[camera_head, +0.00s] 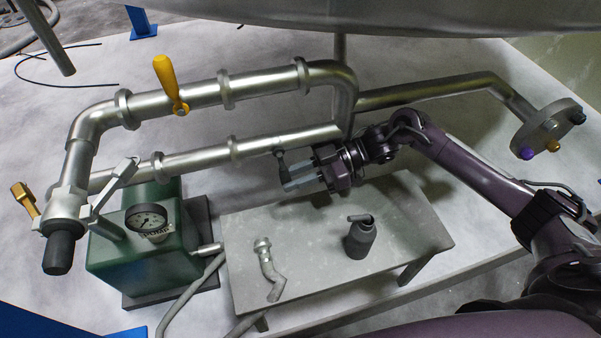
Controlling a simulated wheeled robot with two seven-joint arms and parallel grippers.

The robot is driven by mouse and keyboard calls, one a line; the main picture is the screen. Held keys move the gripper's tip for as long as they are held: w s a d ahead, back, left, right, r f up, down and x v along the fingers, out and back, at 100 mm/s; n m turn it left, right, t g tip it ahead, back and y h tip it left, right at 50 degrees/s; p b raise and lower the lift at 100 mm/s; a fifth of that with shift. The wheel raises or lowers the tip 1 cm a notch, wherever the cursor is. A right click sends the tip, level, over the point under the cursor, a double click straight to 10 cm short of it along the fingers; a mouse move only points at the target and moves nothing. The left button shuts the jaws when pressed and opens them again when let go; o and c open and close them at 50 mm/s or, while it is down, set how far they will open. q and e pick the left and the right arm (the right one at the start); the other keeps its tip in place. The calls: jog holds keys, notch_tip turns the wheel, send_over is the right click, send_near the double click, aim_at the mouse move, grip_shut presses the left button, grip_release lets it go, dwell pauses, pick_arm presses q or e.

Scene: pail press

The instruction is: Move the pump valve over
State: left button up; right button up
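I cannot tell which of these is the pump valve. My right gripper (286,179) is at the lower end of the dark handle, its two grey fingers a little apart. I cannot tell whether they grip it. My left gripper is out of view.
Below my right gripper, a low grey table (315,255) holds a dark bottle-like part (360,238) and a bent pipe piece (268,270). A yellow handle (168,83) stands on the upper pipe (255,85). A brass handle (24,200) is far left. A flanged pipe end (546,130) is at right.

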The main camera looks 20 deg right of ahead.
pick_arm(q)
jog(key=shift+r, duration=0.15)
pick_arm(e)
jog(key=shift+a, duration=0.45)
jog(key=o, duration=0.8)
jog(key=shift+o, duration=0.2)
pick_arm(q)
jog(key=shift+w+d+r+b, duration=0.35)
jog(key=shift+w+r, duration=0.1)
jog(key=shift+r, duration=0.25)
pick_arm(e)
jog(key=v, duration=0.7)
jog(key=shift+d, duration=0.4)
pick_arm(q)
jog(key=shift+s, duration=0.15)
